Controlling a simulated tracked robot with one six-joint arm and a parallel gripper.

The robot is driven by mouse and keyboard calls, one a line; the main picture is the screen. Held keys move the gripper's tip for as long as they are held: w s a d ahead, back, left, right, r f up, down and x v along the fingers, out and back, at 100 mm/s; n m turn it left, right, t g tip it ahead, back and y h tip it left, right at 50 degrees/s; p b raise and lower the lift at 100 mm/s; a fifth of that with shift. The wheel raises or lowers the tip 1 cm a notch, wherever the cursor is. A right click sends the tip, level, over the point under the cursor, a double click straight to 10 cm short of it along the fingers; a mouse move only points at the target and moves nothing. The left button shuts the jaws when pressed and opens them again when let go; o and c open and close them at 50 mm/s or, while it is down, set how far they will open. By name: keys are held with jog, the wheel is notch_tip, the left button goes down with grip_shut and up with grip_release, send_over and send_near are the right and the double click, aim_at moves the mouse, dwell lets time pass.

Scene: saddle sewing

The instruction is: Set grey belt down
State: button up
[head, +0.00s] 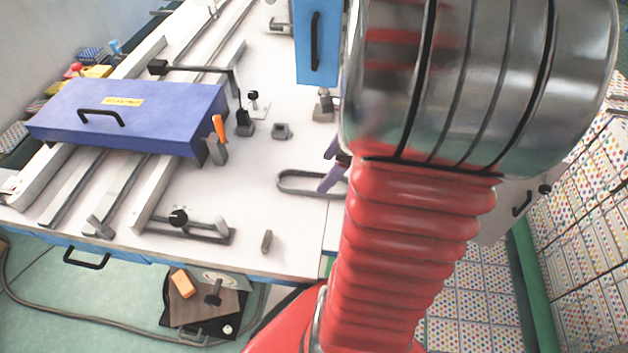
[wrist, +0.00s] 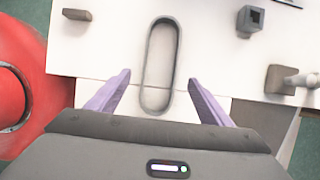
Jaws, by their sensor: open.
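The grey belt (head: 297,191) is a long closed loop lying flat on the white table top, partly hidden by my arm in the head view. In the wrist view the belt (wrist: 148,72) lies lengthwise ahead of my gripper. My gripper (wrist: 160,90) has its two purple fingers spread wide, one on each side of the belt's near end, and neither finger touches it. In the head view the purple fingers (head: 332,172) show beside the belt, mostly behind my arm.
A blue-violet box (head: 150,108) with a black handle stands at the left. A small grey square block (head: 282,130) and a small grey bar (head: 267,241) sit on the table near the belt. A blue cabinet (head: 318,40) stands behind. The table top (head: 255,205) left of the belt is clear.

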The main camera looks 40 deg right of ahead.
jog(key=shift+f, duration=0.1)
jog(key=shift+x, duration=2.5)
jog(key=shift+w+a, duration=0.1)
jog(key=shift+w, duration=0.1)
jog(key=shift+c, duration=0.3)
jog(key=c, duration=1.2)
jog(key=shift+r, duration=0.25)
notch_tip(320, 180, up, 10)
jog(key=shift+f, duration=0.1)
